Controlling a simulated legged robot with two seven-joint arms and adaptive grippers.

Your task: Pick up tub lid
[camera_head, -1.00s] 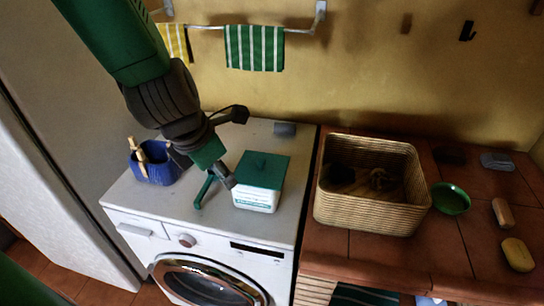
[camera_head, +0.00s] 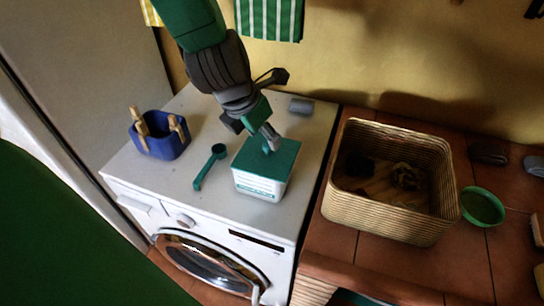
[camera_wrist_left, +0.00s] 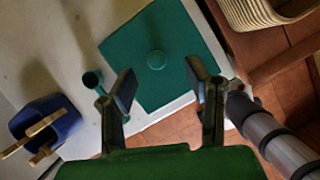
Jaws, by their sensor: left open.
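The tub lid (camera_head: 272,153) is a flat green square with a small round knob, lying on top of a white tub (camera_head: 258,187) on the washing machine. My left gripper (camera_head: 257,134) is over the lid, near the knob. In the left wrist view the lid (camera_wrist_left: 178,78) and its knob (camera_wrist_left: 156,60) lie ahead of the open left gripper (camera_wrist_left: 163,88). The two fingers are apart with nothing between them, and the knob appears a little beyond the fingertips. My right gripper cannot be seen.
A green scoop (camera_head: 209,168) lies left of the tub. A blue peg basket (camera_head: 160,136) stands farther left on the washing machine (camera_head: 200,206). A wicker basket (camera_head: 385,209) and a green bowl (camera_head: 482,206) are on the tiled counter to the right.

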